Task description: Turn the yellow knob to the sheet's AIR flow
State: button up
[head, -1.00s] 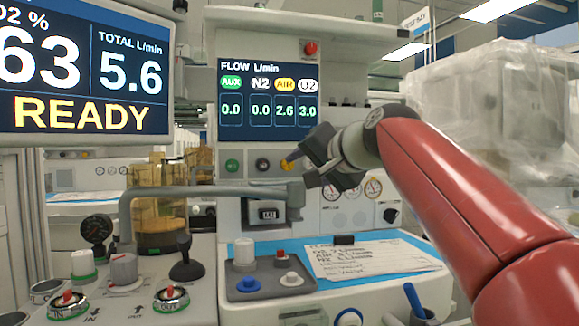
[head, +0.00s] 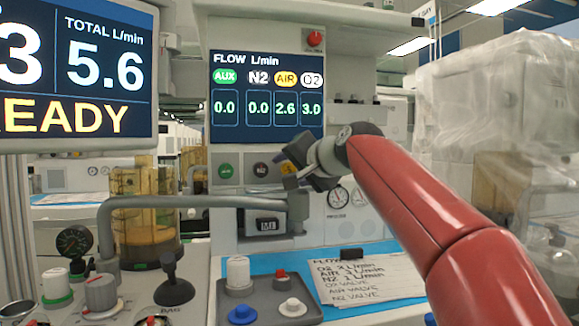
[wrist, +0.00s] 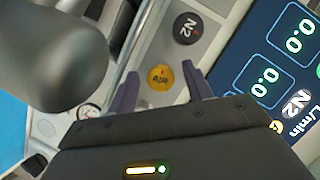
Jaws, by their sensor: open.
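The yellow AIR knob (wrist: 160,77) shows in the wrist view between the two fingers of my gripper (wrist: 160,72). The fingers are open, with a gap on each side of the knob. In the head view, the yellow knob (head: 287,168) is partly hidden by my gripper (head: 292,165) at the panel under the flow screen. The flow screen (head: 267,97) reads AIR 2.6, O2 3.0, N2 0.0 and AUX 0.0. The handwritten sheet (head: 385,283) lies on the blue mat; its AIR line seems to read 3 L/min, but the writing is small.
The black N2 knob (wrist: 187,28) is beside the AIR knob; a green knob (head: 225,170) is further left. A grey pipe arm (head: 190,202) crosses below the panel. A tray (head: 262,312) with several caps stands below. A large screen (head: 75,80) reads total 5.6.

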jog(key=shift+w+a+f, duration=0.1)
jog(key=shift+w+a, duration=0.15)
jog(key=shift+w, duration=0.1)
jog(key=c, duration=1)
jog(key=shift+p, duration=0.3)
jog(key=shift+n+h+p, duration=0.6)
jog(key=shift+n+p, duration=0.4)
jog(key=shift+n+h+p, duration=0.8)
jog(key=shift+n+p, duration=0.25)
jog(key=shift+n, duration=0.05)
